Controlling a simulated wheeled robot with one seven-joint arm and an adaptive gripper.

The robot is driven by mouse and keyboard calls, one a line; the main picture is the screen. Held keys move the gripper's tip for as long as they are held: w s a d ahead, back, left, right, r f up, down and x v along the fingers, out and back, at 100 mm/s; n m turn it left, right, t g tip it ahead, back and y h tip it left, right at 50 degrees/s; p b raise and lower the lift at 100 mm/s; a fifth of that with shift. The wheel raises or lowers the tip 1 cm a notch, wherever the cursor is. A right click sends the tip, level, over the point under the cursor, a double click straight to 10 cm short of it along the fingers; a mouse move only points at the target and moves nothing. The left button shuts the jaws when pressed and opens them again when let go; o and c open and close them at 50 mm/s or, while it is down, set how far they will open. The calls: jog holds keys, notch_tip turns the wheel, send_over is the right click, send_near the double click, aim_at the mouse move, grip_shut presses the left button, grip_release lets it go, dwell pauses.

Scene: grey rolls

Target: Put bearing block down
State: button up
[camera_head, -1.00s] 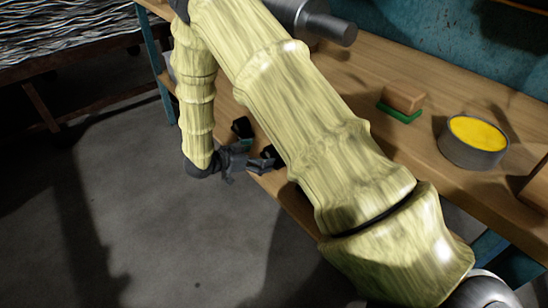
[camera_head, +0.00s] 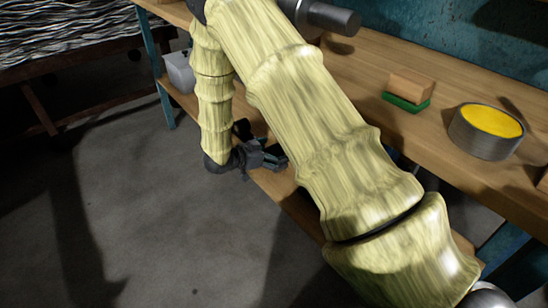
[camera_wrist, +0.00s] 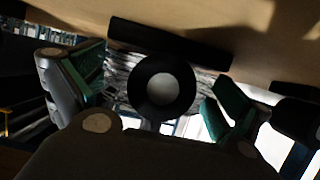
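The bearing block (camera_wrist: 134,99) is black, with a thick ring and a long flat base plate. In the wrist view it is between the two green-padded fingers of my gripper (camera_wrist: 160,88). Gaps show between the ring and both pads, so the fingers look spread around it. Its base plate lies along the tan wooden surface (camera_wrist: 275,45) at the top of that view; I cannot tell if it fully rests there. In the head view my gripper (camera_head: 258,156) is low by the workbench's lower shelf (camera_head: 278,187), and the block cannot be clearly told from the dark fingers.
The wooden bench top (camera_head: 455,85) holds a wood block with a green base (camera_head: 408,103) and a round tin of yellow stuff (camera_head: 490,143). A grey container (camera_head: 180,72) stands on the lower shelf at left. The grey floor (camera_head: 130,210) is open at left.

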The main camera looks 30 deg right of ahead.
jog(key=c, duration=1)
jog(key=shift+c, duration=0.9)
jog(key=shift+r, duration=0.15)
